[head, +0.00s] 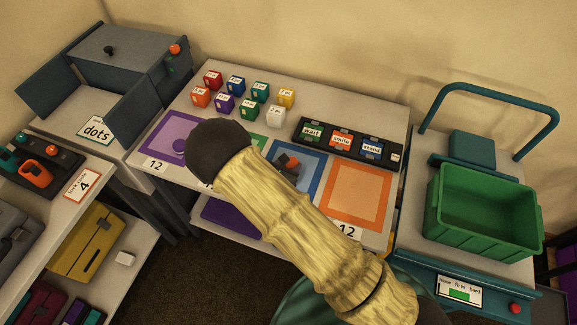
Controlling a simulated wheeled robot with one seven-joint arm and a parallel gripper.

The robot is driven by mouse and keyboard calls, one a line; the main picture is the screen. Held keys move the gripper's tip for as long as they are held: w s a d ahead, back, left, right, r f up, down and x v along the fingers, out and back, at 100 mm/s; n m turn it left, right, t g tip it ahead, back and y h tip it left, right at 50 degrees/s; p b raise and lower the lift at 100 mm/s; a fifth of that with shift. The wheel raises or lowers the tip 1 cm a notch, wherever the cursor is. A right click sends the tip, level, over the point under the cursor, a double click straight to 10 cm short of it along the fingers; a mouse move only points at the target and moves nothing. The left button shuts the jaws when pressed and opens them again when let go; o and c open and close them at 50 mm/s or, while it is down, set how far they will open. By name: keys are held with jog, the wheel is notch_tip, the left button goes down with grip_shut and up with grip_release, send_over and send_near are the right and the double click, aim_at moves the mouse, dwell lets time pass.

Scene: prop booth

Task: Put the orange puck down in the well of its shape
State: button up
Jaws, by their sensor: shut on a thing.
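My arm crosses the middle of the head view and hides part of the table. Beyond its black rounded joint, what looks like my gripper (287,167) shows as a small dark shape over the blue mat (313,155), partly behind the arm. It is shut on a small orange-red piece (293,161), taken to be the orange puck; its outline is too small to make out. I cannot tell whether the piece touches the mat. No well of a matching shape can be made out; the arm may cover it.
The table (350,90) also bears a purple mat (160,143), an orange mat (357,192), several coloured cubes (237,85) and a black rack of word blocks (341,139). A green crate (483,215) stands on a cart at right. A grey cabinet (120,60) and shelves stand at left.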

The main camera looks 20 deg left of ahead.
jog(key=shift+f, duration=0.65)
jog(key=o, duration=1.1)
jog(key=shift+f, duration=0.1)
jog(key=shift+o, duration=0.2)
jog(key=shift+s, duration=0.1)
jog(key=b+v, duration=0.2)
jog(key=v, duration=1)
